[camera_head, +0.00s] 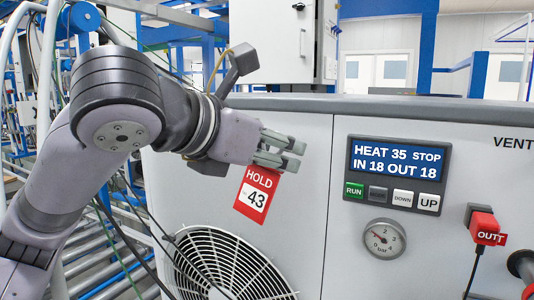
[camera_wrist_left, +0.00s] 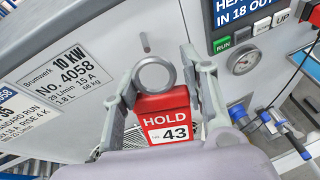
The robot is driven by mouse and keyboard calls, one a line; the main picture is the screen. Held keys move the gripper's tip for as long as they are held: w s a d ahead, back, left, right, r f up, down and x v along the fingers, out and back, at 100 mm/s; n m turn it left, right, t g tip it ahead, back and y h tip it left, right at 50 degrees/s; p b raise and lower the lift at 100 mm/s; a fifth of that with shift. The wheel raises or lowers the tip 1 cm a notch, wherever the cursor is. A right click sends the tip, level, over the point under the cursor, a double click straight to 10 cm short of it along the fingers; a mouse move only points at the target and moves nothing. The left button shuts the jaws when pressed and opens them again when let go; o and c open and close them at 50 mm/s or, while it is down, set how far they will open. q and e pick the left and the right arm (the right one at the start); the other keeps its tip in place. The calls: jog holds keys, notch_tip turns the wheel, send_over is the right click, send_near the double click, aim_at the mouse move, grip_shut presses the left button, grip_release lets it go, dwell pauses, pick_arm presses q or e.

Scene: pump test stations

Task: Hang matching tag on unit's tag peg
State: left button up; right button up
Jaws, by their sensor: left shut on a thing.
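My left gripper (camera_head: 286,153) is in front of the grey unit's panel (camera_head: 235,125). It is shut on a red tag (camera_head: 257,196) reading "HOLD" and "43", which hangs below the fingers. In the left wrist view the fingers (camera_wrist_left: 160,75) flank the tag's grey metal ring (camera_wrist_left: 153,75), with the red tag (camera_wrist_left: 167,120) below it. A small grey peg (camera_wrist_left: 145,42) stands on the panel just above the ring in that view; the ring appears apart from it. The peg cannot be made out in the head view. My right gripper is not in view.
The unit carries a display (camera_head: 397,162) reading "HEAT 35 STOP", a gauge (camera_head: 384,239), a fan grille (camera_head: 228,268) and a red "OUTT" connector (camera_head: 486,228). A nameplate (camera_wrist_left: 70,80) reading "No. 4058" is left of the peg. The panel around the peg is clear.

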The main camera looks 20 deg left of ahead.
pick_arm(q)
jog(key=shift+w, duration=0.3)
jog(key=shift+w+d+f+b, duration=0.1)
jog(key=shift+w+d+b, duration=0.1)
jog(key=shift+w, duration=0.6)
jog(key=shift+w+d+f+b, duration=0.1)
jog(key=shift+w+d+b, duration=0.1)
jog(key=shift+w, duration=0.65)
jog(key=shift+w+d+f+b, duration=0.1)
jog(key=shift+w+d+b, duration=0.1)
jog(key=shift+w, duration=0.6)
jog(key=shift+w+p, duration=0.25)
jog(key=shift+p, duration=0.05)
jog(key=shift+f+p, duration=0.15)
jog(key=shift+p, duration=0.25)
jog(key=shift+f, duration=0.15)
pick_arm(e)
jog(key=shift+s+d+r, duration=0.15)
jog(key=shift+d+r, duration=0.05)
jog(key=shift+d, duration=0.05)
pick_arm(q)
jog(key=shift+f, duration=0.2)
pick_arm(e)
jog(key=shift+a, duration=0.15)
